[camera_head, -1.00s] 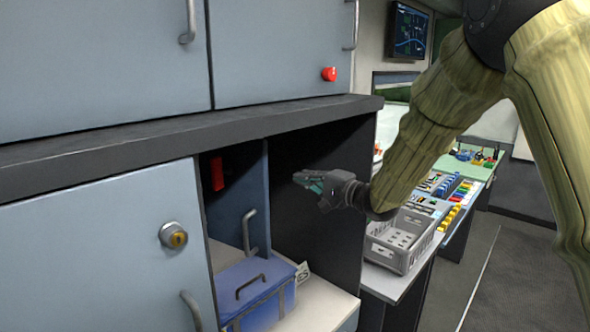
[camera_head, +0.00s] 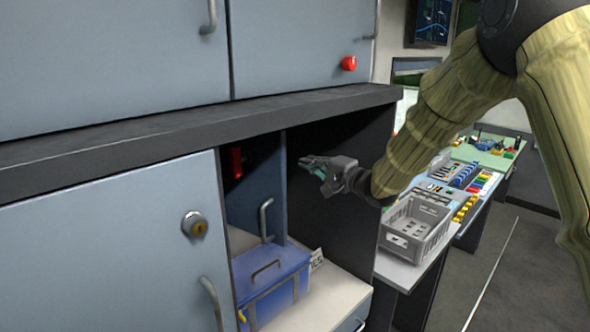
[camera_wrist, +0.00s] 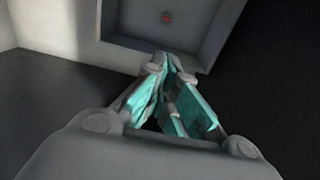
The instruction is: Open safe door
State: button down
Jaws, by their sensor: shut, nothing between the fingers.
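A light blue-grey door (camera_head: 110,250) with a round lock (camera_head: 194,224) and a bar handle (camera_head: 211,303) fills the lower left of the head view and looks closed. Right of it, in an open recess, is a darker blue panel (camera_head: 252,190) with a handle (camera_head: 266,220). I cannot tell which of these is the safe door. My gripper (camera_head: 312,165), with teal fingers, is shut and empty in front of the recess's dark side wall, right of the panel and apart from both handles. Its fingers also show in the wrist view (camera_wrist: 175,82), below a grey box-like hollow.
A blue case (camera_head: 272,284) stands on a white surface below the panel. A dark ledge (camera_head: 200,121) and upper cabinets overhang the recess. A grey crate (camera_head: 414,232) sits on the desk at right. Dark floor at far right is free.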

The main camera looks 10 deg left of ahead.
aim_at(254, 184)
jog(key=shift+s+a, duration=1.9)
jog(key=shift+s, duration=0.75)
jog(key=shift+s+a, duration=1.95)
jog(key=shift+s, duration=0.65)
jog(key=shift+s+a, duration=1.9)
jog(key=shift+s, duration=0.75)
jog(key=w+d+p, duration=0.1)
jog(key=w+d, duration=0.2)
jog(key=w, duration=0.2)
jog(key=shift+d, duration=0.3)
jog(key=shift+s, duration=0.15)
jog(key=p+v, duration=0.2)
jog(key=v, duration=2.3)
jog(key=shift+p, duration=0.3)
